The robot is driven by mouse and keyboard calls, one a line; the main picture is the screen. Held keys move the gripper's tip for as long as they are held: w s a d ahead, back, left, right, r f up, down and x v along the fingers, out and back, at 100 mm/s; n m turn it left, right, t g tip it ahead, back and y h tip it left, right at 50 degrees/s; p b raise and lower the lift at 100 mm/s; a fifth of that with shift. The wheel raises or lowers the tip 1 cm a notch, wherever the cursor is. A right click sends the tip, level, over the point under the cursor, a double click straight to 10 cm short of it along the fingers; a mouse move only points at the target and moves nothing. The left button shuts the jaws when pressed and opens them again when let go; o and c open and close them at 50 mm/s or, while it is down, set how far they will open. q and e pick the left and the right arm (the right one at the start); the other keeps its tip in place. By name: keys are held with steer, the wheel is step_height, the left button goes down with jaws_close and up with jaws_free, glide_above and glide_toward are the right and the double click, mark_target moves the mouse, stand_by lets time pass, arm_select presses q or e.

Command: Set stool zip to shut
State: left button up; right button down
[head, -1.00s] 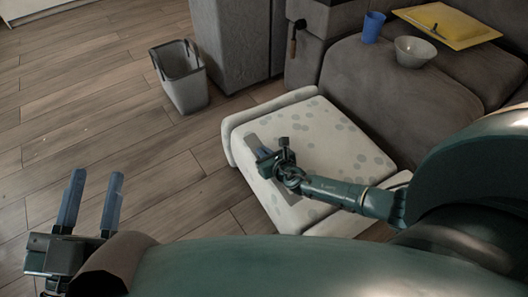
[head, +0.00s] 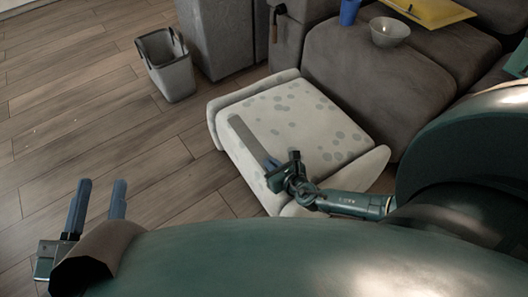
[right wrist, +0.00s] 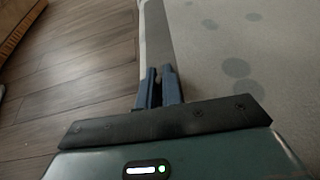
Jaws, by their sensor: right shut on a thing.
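The stool (head: 310,120) is a low, pale seat with grey spots. Its zip shows as a long grey strip (head: 246,138) along the top near the left side, also seen ahead of the fingers in the right wrist view (right wrist: 157,35). My right gripper (head: 270,164) is at the near part of this strip. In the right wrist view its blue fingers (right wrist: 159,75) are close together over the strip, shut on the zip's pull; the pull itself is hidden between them. My left gripper (head: 101,186) is open and empty above the floor, well left of the stool.
A grey sofa (head: 375,70) stands behind the stool, with a bowl (head: 389,33), a blue cup (head: 349,11) and a yellow tray (head: 432,10) on it. A grey bin (head: 167,68) stands on the floor at back left. Wooden floor left of the stool is clear.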

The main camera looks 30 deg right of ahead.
steer(key=shift+s, duration=0.75)
steer(key=c, duration=1.5)
jaws_free()
steer(key=shift+c, duration=0.2)
steer(key=shift+d, duration=0.1)
